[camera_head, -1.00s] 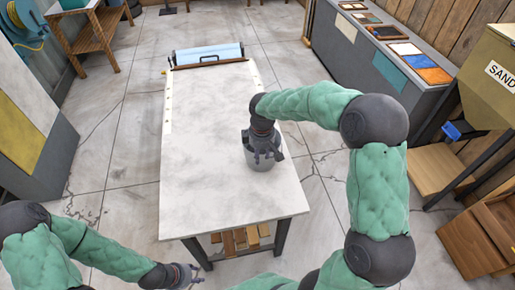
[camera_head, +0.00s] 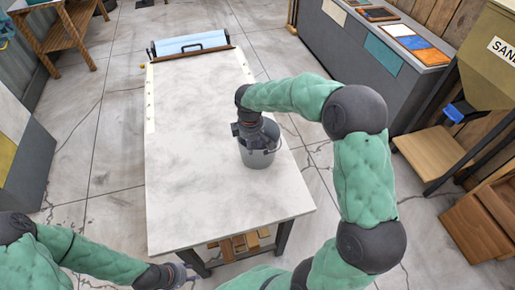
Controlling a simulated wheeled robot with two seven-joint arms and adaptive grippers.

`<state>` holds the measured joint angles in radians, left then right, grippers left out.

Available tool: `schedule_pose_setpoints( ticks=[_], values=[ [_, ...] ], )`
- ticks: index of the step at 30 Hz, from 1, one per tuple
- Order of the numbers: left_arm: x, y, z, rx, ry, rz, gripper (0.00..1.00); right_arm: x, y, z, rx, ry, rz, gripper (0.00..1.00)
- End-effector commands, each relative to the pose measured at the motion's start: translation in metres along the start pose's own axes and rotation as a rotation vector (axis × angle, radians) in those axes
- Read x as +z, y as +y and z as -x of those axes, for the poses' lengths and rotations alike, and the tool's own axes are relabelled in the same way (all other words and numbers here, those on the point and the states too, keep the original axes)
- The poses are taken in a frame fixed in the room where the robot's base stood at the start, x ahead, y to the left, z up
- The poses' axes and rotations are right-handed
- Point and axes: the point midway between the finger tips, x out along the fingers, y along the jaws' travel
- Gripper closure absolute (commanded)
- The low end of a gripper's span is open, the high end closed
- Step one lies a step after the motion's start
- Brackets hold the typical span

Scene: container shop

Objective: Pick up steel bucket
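The steel bucket (camera_head: 259,159) is a grey pail standing upright on the white marbled table (camera_head: 190,190), near its right edge. My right gripper (camera_head: 254,138) is at the bucket's rim, reaching over its upper left side and partly covering the opening. I cannot tell whether its fingers are closed on the rim or handle. My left gripper (camera_head: 184,276) is low at the lower left, beside the table's near edge and away from the bucket. Its fingers are small and partly cut off by the frame's bottom, so their opening is unclear.
A blue roll with a black handle (camera_head: 191,44) sits at the table's far end. Wood pieces (camera_head: 238,245) lie under the table's near end. A grey counter with sample boards (camera_head: 375,55) and a sand bin (camera_head: 490,55) stand right. The table's left half is clear.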

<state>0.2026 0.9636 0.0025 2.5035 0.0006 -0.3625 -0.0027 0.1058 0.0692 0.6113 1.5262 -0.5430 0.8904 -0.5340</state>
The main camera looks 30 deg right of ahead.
Motion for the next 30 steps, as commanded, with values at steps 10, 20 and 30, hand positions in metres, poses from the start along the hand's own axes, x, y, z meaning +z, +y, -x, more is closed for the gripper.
schedule_pose_setpoints(
  ticks=[10, 20, 30],
  values=[
    [0.0, -0.004, -0.011, 0.0, 0.0, 0.0, 0.6, -0.002, -0.002, -0.032, 0.0, 0.0, 0.0, 0.63],
    [-0.001, -0.006, -0.017, 0.0, 0.0, 0.0, 0.6, -0.003, -0.002, -0.058, 0.001, 0.003, -0.001, 0.63],
    [-0.001, -0.006, -0.016, 0.0, 0.0, 0.0, 0.6, -0.003, -0.002, -0.057, 0.001, 0.002, 0.0, 1.0]
  ],
)
